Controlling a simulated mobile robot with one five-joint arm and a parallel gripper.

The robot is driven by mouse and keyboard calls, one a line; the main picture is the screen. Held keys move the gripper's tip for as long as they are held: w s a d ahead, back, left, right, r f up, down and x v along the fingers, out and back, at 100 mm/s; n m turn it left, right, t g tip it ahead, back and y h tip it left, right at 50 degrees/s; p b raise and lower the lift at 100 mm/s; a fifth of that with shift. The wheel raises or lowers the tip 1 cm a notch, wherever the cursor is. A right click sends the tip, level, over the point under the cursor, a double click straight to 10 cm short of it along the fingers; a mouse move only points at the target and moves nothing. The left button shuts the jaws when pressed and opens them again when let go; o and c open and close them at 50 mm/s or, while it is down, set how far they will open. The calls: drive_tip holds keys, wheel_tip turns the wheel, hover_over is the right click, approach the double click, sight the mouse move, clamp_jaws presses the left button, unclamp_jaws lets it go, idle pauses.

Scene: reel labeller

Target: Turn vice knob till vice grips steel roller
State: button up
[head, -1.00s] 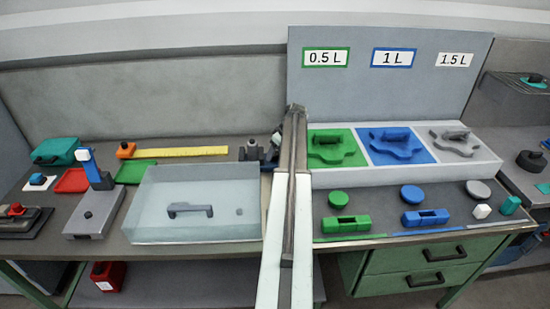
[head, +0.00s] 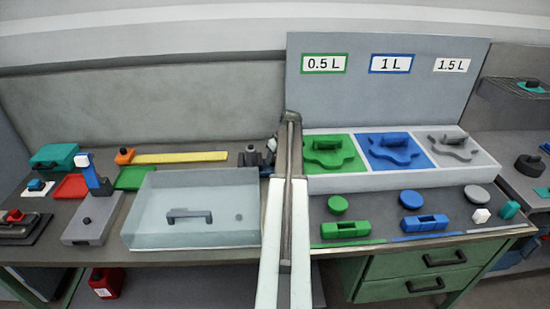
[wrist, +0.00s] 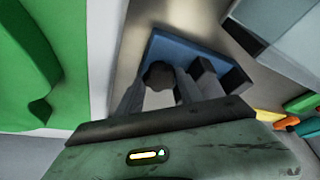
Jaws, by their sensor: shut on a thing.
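In the wrist view my gripper (wrist: 160,97) is shut on a dark round knob (wrist: 158,73), with a finger on each side of it. The knob sits at a blue body (wrist: 188,48), which looks like the vice. Grey upright blocks (wrist: 208,76) stand just right of the fingers; I cannot tell whether they are jaws or the steel roller. In the head view a small grey upright cylinder (head: 250,151) stands beside my arm on the left bench and may be the roller. My arm hides most of the vice there, so contact between jaws and roller cannot be seen.
A clear lidded box (head: 190,232) and a yellow ruler strip (head: 180,157) lie left of my arm. A raised tray with a green panel (head: 334,153) stands close on the right, and its green edge is near my gripper in the wrist view.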

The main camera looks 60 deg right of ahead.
drive_tip(key=m, duration=0.1)
drive_tip(key=m+h, duration=0.1)
drive_tip(key=m, duration=0.1)
drive_tip(key=m+g, duration=0.1)
drive_tip(key=shift+w+a, duration=0.1)
drive_tip(key=shift+a, duration=0.15)
drive_tip(key=shift+w+m+g+h, duration=0.1)
drive_tip(key=shift+m+g+h, duration=0.3)
drive_tip(key=shift+m, duration=1)
drive_tip(key=shift+w+m+g+h, duration=0.1)
drive_tip(key=shift+m+g+h, duration=0.3)
drive_tip(key=shift+m, duration=1)
drive_tip(key=o, duration=1.4)
drive_tip(key=shift+a, duration=0.1)
drive_tip(key=p+v, duration=0.7)
drive_tip(key=v, duration=0.1)
drive_tip(key=shift+w, duration=0.1)
